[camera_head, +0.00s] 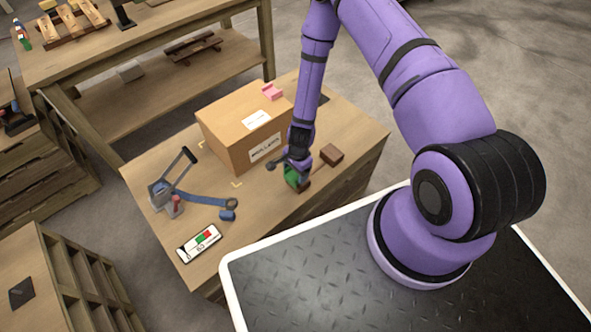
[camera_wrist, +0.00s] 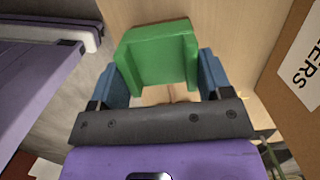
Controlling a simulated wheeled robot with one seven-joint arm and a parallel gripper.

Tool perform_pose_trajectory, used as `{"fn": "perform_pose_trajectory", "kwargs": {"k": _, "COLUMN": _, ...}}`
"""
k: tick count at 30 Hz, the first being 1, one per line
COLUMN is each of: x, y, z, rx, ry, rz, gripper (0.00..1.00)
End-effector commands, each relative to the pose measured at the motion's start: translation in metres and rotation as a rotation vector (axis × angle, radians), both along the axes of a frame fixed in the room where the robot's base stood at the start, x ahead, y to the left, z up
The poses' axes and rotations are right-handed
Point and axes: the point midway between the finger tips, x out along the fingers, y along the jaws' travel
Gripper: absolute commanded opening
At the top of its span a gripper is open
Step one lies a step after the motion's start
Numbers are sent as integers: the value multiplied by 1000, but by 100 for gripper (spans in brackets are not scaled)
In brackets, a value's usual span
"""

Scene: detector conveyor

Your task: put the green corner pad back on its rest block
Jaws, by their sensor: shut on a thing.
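The green corner pad (camera_wrist: 160,55) sits between the two blue fingers of my gripper (camera_wrist: 165,85), which is shut on it. In the head view the green pad (camera_head: 291,177) shows just above or at the bench top, in front of the carton, partly hidden by my gripper (camera_head: 297,168). Whether the pad touches anything below is unclear. A small brown block (camera_head: 304,186) shows right beside the pad; I cannot tell whether it is the rest block.
The cardboard carton (camera_head: 240,125) stands close behind my gripper, with a pink corner pad (camera_head: 272,92) on its top corner. A wooden mallet-like piece (camera_head: 332,154) lies to the right. A strap tensioner (camera_head: 165,192) with blue strap and a card (camera_head: 199,243) lie to the left.

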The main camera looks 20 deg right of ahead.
Motion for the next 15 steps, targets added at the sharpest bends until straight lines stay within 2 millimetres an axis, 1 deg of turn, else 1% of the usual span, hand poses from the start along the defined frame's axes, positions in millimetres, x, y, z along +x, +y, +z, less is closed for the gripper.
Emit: {"fn": "perform_pose_trajectory", "kwargs": {"k": 15, "x": 0, "y": 0, "z": -11, "rx": 0, "ry": 0, "rz": 0, "gripper": 47}}
